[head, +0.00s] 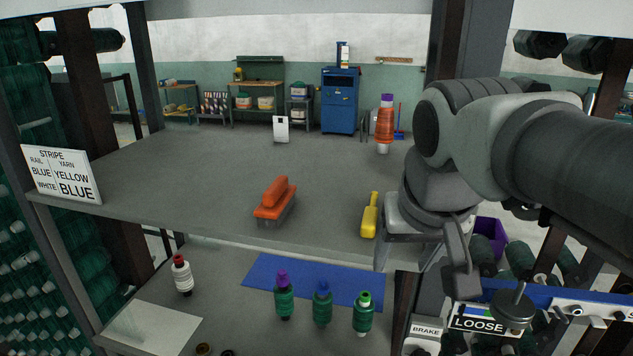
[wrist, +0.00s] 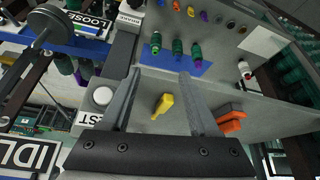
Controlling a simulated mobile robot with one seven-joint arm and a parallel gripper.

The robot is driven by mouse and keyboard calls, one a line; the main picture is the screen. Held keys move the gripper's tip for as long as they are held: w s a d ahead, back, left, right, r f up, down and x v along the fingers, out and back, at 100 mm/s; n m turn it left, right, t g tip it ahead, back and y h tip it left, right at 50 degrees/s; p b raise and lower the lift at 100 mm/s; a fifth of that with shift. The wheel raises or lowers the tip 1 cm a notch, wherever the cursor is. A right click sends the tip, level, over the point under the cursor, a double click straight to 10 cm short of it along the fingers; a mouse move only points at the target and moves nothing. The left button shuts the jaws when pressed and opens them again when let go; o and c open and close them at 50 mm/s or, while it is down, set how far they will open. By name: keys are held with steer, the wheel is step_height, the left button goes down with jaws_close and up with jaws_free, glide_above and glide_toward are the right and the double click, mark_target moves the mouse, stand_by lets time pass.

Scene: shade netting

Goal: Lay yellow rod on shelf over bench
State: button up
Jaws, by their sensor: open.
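A yellow piece (head: 370,216) with a wide body and a narrow end lies on the grey shelf (head: 190,160), near its front edge. I cannot tell for sure that it is the rod. In the wrist view the yellow piece (wrist: 164,104) shows in the gap between my fingers, apart from them. My gripper (wrist: 160,75) is open and empty. In the head view my arm hides part of the shelf's right end. The bench (head: 235,335) lies below the shelf.
An orange brush (head: 274,200) lies left of the yellow piece on the shelf. An orange cone of yarn (head: 384,125) and a sign (head: 62,175) stand there too. A blue mat (head: 265,275), green bobbins (head: 322,305) and a white bobbin (head: 182,275) are on the bench. The shelf's middle is clear.

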steer(key=s+f+n, duration=0.1)
steer(key=s+f, duration=0.5)
steer(key=f, duration=0.1)
steer(key=shift+s+d+y, duration=0.15)
steer(key=shift+s+y, duration=0.1)
steer(key=shift+y, duration=0.05)
step_height(320, 180, down, 4)
steer(key=b, duration=0.3)
steer(key=shift+r, duration=0.2)
